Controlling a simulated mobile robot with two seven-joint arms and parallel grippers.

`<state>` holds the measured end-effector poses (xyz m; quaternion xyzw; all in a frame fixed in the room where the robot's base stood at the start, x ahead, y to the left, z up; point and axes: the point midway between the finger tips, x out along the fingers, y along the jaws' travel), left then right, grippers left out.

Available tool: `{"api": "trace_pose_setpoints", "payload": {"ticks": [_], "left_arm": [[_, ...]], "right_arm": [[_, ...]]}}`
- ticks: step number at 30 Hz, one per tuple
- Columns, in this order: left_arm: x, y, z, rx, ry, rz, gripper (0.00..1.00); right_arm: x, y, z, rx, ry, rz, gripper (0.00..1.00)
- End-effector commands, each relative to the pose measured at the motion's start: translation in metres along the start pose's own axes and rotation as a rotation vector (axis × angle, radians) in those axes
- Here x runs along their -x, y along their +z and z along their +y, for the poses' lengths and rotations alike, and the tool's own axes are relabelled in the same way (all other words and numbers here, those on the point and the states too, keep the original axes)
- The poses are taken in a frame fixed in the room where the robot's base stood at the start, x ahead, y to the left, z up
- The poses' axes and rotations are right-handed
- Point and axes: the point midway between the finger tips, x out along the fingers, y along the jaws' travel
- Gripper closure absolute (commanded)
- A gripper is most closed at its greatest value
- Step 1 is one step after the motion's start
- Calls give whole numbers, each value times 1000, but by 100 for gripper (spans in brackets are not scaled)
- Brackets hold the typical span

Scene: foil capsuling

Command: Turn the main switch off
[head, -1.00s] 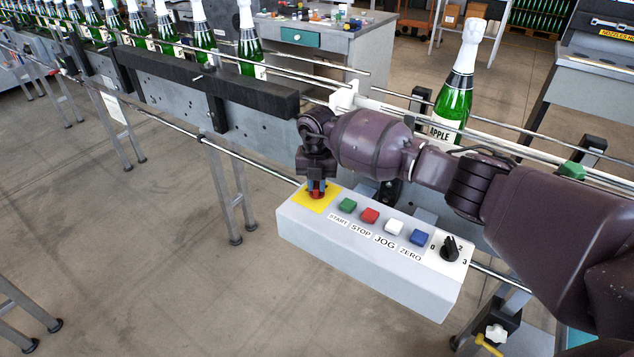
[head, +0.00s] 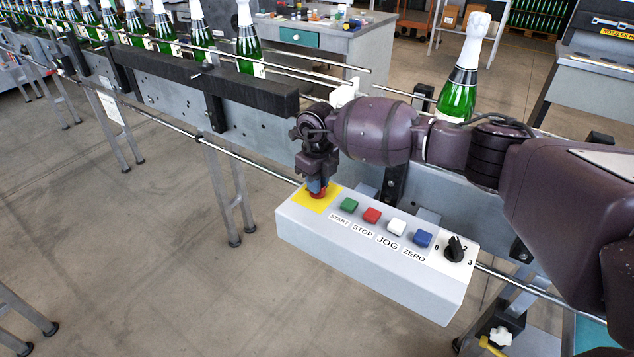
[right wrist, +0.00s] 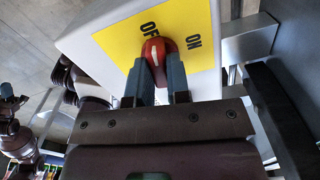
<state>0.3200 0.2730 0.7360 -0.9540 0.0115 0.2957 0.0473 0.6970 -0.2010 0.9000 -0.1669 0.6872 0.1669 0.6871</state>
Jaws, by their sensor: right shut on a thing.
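The control box (head: 370,262) is a long pale box in front of the conveyor. At its left end is a yellow plate (head: 311,203), marked OFF and ON in the right wrist view (right wrist: 190,70). The main switch, a red handle (right wrist: 154,50), sits on this plate with a white line on it, and the line points roughly toward OFF. My right gripper (head: 317,189) comes down over the plate and is shut on the red handle, one finger on each side. The handle is mostly hidden in the head view.
Green, red, white and blue buttons (head: 397,227) and a black selector knob (head: 455,248) lie to the right on the box. A conveyor rail (head: 190,88) runs behind, with a row of bottles and one bottle (head: 462,85) behind my arm.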

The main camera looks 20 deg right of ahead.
Motion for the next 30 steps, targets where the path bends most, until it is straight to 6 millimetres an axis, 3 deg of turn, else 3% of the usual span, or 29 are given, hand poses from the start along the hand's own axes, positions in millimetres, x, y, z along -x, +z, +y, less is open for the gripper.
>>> {"api": "trace_pose_setpoints", "payload": {"ticks": [12,28,29,30], "left_arm": [[-3,5,0,-3,2,-8,57],[-4,4,1,-3,2,-6,57],[-4,4,1,-3,2,-6,57],[-4,4,1,-3,2,-6,57]], "right_arm": [[0,0,0,178,0,0,100],[0,0,0,203,0,-1,100],[0,0,0,203,0,-1,82],[0,0,0,203,0,-1,75]]}}
